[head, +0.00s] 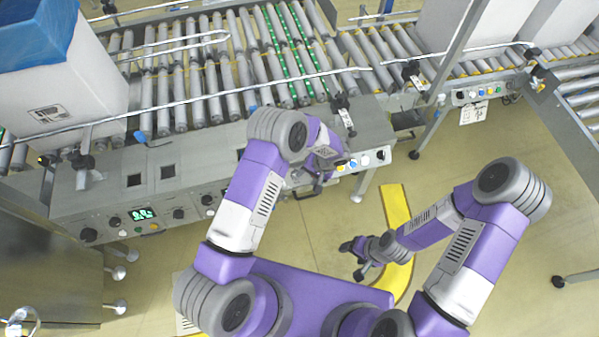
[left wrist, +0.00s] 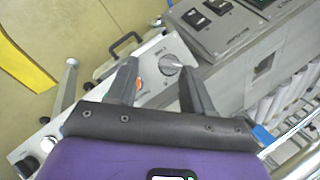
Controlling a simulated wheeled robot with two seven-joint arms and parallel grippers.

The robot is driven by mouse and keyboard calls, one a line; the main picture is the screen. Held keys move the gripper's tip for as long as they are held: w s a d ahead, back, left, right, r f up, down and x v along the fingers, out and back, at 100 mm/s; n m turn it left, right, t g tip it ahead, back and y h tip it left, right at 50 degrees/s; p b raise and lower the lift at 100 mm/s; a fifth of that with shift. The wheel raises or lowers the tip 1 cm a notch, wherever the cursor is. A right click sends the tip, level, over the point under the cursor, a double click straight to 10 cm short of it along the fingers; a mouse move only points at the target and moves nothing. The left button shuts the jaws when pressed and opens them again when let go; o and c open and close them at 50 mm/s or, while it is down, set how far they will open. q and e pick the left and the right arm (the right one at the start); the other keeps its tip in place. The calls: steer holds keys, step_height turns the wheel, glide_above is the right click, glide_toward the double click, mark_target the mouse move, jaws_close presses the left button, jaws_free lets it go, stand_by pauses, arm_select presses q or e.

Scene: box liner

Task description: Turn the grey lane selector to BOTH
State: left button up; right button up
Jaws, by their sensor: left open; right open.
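The grey lane selector (left wrist: 171,64) is a round knob on a light control panel (left wrist: 150,58). In the left wrist view it shows beyond and between my left gripper's (left wrist: 158,72) two dark fingertips, closer to the right one. The fingers are spread and hold nothing; contact with the knob cannot be told. Small lettering surrounds the knob but is too small to read, so its setting cannot be told. In the head view my left gripper (head: 318,172) is at the panel's front and hides the knob. My right gripper (head: 354,252) is open and empty above the floor.
The conveyor rollers (head: 200,75) run behind the control panel. A white box with blue liner (head: 60,80) stands at the left. An orange button (left wrist: 138,84) and a black handle (left wrist: 125,42) are near the selector. A yellow floor strip (head: 396,205) lies on open floor.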

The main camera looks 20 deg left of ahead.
mark_target(301, 178)
arm_select(q)
steer(key=shift+t+y, duration=0.3)
steer(key=shift+y, duration=0.2)
steer(key=a+f, duration=0.1)
steer(key=w+a+f, duration=0.1)
steer(key=f, duration=0.1)
steer(key=w+a+f+b, duration=0.1)
steer(key=a+f, duration=0.1)
steer(key=shift+w+f, duration=0.1)
steer(key=shift+w, duration=0.15)
steer(key=shift+c, duration=0.5)
steer(key=c, duration=0.7)
steer(key=m+b, duration=0.1)
steer(key=m+y+b, duration=0.1)
steer(key=b, duration=0.2)
steer(key=shift+d+f+m+t+y, duration=0.25)
steer(key=shift+d+m+t+y, duration=0.05)
steer(key=shift+m+y, duration=0.1)
steer(key=m+y+b, duration=0.1)
steer(key=m+b, duration=0.1)
steer(key=shift+s+d+m+t, duration=0.1)
steer(key=shift+s+m+t, duration=0.05)
steer(key=shift+m+t, duration=0.25)
steer(key=shift+m+t+y+b, duration=0.4)
steer(key=shift+m+y+b, duration=0.2)
steer(key=shift+m+b, duration=0.3)
steer(key=shift+m, duration=0.3)
